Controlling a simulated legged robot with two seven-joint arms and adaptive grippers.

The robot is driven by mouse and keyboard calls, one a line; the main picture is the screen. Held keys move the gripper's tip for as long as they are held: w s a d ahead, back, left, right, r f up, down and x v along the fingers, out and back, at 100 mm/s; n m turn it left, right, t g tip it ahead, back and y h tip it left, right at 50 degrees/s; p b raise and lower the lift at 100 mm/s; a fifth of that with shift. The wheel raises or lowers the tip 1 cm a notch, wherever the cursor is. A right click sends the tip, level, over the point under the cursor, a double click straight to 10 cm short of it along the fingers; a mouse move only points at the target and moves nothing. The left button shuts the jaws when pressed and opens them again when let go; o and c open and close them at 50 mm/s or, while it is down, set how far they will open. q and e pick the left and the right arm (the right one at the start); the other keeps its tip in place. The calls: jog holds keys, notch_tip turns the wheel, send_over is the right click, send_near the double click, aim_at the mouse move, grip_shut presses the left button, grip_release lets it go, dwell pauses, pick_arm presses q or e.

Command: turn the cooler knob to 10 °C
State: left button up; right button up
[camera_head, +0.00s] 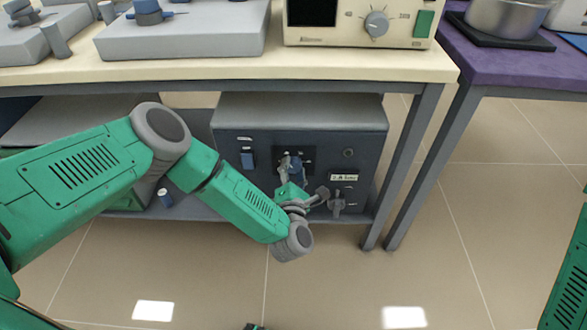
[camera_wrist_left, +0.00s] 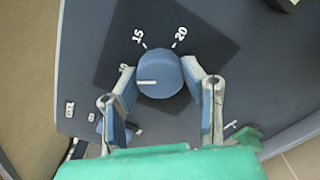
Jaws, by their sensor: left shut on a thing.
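The cooler, a grey box (camera_head: 365,112) with a dark front, stands on the shelf under the bench. Its round blue knob (camera_wrist_left: 165,68) sits on a dark square panel. My left gripper (camera_head: 291,164) reaches the front of the box, with a finger on each side of the knob, shut on it. In the left wrist view, the white line on the knob points left. The marks 15 (camera_wrist_left: 138,35) and 20 (camera_wrist_left: 180,34) show above the knob. A mark at its left (camera_wrist_left: 124,67) is partly hidden by a finger.
A blue switch (camera_head: 248,160), a label (camera_head: 344,177) and a grey tap-like fitting (camera_head: 337,203) are on the box front. The bench top (camera_head: 190,70) overhangs above, and table legs (camera_head: 401,165) stand at the right.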

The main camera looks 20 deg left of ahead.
pick_arm(q)
jog(key=shift+s+f, duration=0.15)
jog(key=shift+f, duration=0.2)
jog(key=o, duration=1.1)
jog(key=shift+o, duration=0.2)
jog(key=shift+a, duration=0.1)
jog(key=shift+r, duration=0.1)
jog(key=v, duration=1.1)
jog(key=shift+s, duration=0.35)
jog(key=shift+d, duration=0.25)
